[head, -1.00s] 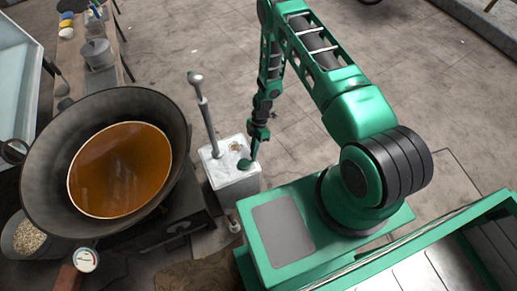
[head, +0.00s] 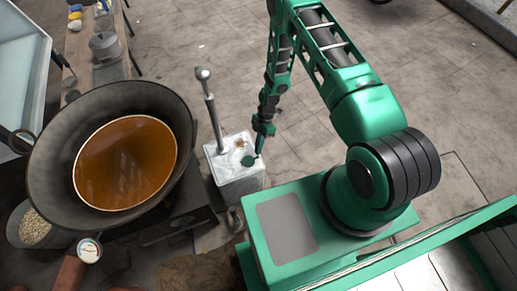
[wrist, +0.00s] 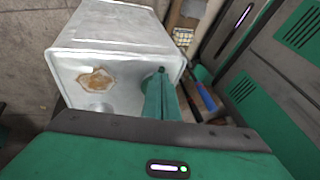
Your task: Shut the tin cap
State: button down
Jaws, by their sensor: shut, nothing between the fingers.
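The tin (head: 240,183) is a pale metal, box-shaped can standing upright, left of my arm in the head view. It fills the upper middle of the wrist view (wrist: 110,30). A brown, rusty-looking patch (head: 239,143) marks its top, also seen in the wrist view (wrist: 96,80). A small dark green cap (head: 248,160) shows at the right of the tin's top. My gripper (head: 258,150) is shut and empty, its tips pointing down at the cap. In the wrist view its green fingers (wrist: 160,90) partly hide the cap; I cannot tell whether they touch it.
A tall metal rod with a knob (head: 203,74) rises beside the gripper at the tin's far-left side. A large dark pan of brown liquid (head: 125,165) stands to the left. A side table with a pot (head: 105,46) is farther back. Open floor lies behind.

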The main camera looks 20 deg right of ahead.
jog(key=shift+w+a+r, duration=0.1)
jog(key=shift+w+r, duration=0.15)
jog(key=shift+w, duration=0.15)
jog(key=shift+w+a+r, duration=0.2)
jog(key=shift+w+r, duration=0.15)
jog(key=shift+w, duration=0.25)
jog(key=shift+w+a+r, duration=0.15)
jog(key=shift+w+r, duration=0.2)
jog(key=shift+w, duration=0.25)
jog(key=v, duration=1)
jog(key=shift+r, duration=0.1)
